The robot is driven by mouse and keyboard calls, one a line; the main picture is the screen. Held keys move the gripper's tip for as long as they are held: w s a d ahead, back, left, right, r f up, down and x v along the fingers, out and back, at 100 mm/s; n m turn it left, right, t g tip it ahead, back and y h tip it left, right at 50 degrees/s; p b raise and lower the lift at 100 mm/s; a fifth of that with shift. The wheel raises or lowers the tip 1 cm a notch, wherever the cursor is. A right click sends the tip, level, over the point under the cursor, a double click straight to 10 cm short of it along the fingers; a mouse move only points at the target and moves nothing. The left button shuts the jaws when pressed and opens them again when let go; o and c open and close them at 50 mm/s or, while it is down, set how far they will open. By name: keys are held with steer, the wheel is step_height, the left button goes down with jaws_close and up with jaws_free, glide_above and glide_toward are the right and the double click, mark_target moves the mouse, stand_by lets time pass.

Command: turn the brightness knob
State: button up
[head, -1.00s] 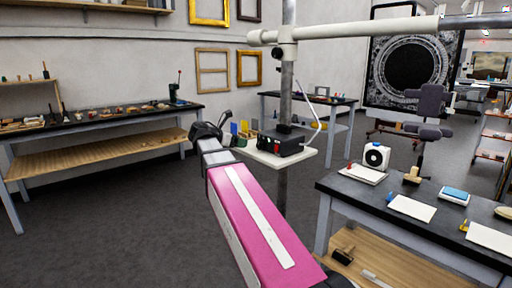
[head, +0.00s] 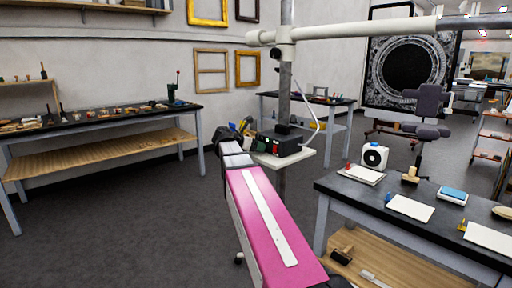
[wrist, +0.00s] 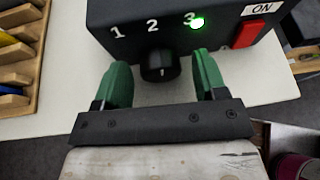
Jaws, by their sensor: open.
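The brightness knob (wrist: 160,66) is a black round dial with a pale pointer mark, on the front of a black box (wrist: 222,32). The numbers 1, 2 and 3 are printed above it, and a green light (wrist: 197,23) glows by the 3. My gripper (wrist: 162,82) is open, its two green fingertips on either side of the knob with gaps. I cannot tell how deep they reach. In the head view the box (head: 281,143) stands on a white shelf on the post; my arm hides the knob and most of the gripper there.
A red switch (wrist: 249,33) under an ON label is on the box, right of the fingers. A wooden rack (wrist: 20,50) with coloured pieces is at the left. A dark workbench (head: 420,215) stands to the right of my arm.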

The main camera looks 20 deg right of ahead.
steer(key=c, duration=0.9)
steer(key=shift+m+t+y, duration=0.3)
steer(key=shift+m+t, duration=0.5)
steer(key=shift+m, duration=0.2)
steer(key=o, duration=0.9)
steer(key=shift+s, duration=0.1)
steer(key=v, duration=1)
steer(key=shift+a+r, duration=0.25)
steer(key=shift+a, duration=0.05)
